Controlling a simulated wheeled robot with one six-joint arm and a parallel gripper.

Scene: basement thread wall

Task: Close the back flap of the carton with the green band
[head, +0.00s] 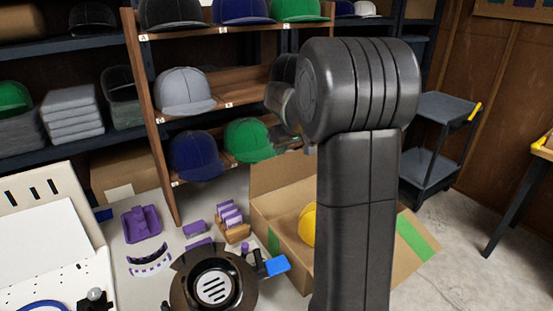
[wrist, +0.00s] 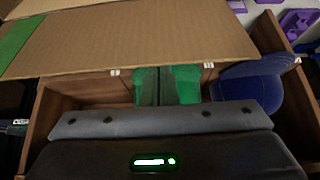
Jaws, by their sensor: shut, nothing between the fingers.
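The carton (head: 278,238) stands open on the floor side of the worktable, partly hidden behind my arm. Its back flap (head: 283,177) stands up at the rear, near the cap shelf. A green band (head: 416,236) shows on its right side. A yellow rounded thing (head: 307,224) lies inside. My gripper is mostly hidden by my arm in the head view, beside the green cap and just above the back flap. In the wrist view my gripper (wrist: 164,72) is shut and empty, its fingertips near the edge of a broad cardboard panel (wrist: 130,40) with a green band (wrist: 18,42).
A wooden shelf (head: 160,140) with several caps is close behind the gripper; a green cap (head: 247,140) and navy cap (head: 196,155) sit low on it. Purple parts (head: 142,223) and a dark round device (head: 213,285) crowd the table. Floor at right is clear before a cart (head: 440,145).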

